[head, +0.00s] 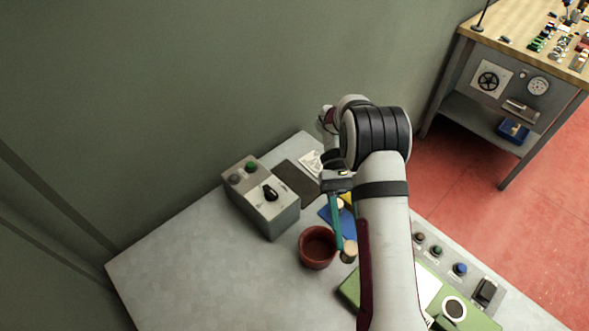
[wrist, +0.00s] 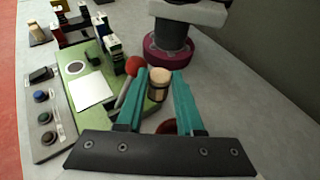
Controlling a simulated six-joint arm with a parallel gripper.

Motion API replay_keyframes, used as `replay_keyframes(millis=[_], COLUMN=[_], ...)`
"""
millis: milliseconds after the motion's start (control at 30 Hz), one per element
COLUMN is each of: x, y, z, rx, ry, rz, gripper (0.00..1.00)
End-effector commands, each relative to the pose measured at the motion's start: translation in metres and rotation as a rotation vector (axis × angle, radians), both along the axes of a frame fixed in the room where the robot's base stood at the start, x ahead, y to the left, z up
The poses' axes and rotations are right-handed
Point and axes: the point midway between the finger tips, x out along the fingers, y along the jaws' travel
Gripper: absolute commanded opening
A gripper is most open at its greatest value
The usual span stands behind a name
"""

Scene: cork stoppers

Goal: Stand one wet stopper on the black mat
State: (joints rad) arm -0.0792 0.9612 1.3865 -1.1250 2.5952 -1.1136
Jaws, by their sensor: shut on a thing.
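My gripper (head: 343,240) has teal fingers shut on a tan cork stopper (head: 349,252). In the wrist view the stopper (wrist: 158,88) sits between the fingertips (wrist: 160,76), with a darker band around it. I cannot tell whether it is wet. The stopper is just right of a dark red pot (head: 317,247) in the head view. A dark flat mat (head: 290,180) lies farther back beside the grey control box, its visible part bare. My arm may hide things behind it.
The grey box (head: 262,200) with a black knob stands left of the mat. A white sheet (head: 311,161) lies behind the mat, and a blue item (head: 347,222) is near my fingers. A green unit (head: 350,291) is at front right. The front left table is clear.

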Motion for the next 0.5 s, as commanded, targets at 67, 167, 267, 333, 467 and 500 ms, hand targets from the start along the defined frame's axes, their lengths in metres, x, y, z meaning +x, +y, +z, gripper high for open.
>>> replay_keyframes(millis=[67, 167, 267, 333, 467, 500], x=[-0.001, 0.0, 0.005, 0.01, 0.031, 0.04], y=[0.007, 0.018, 0.028, 0.034, 0.045, 0.046], z=[-0.003, -0.005, -0.007, -0.007, -0.004, -0.003], rx=[0.001, 0.0, -0.001, -0.002, -0.004, -0.005], ry=[0.001, 0.001, 0.001, 0.0, 0.001, 0.002], rz=[-0.201, -0.435, -0.683, -0.88, -1.306, -1.447], gripper=[0.0, 0.0, 0.0, 0.0, 0.0, 0.0])
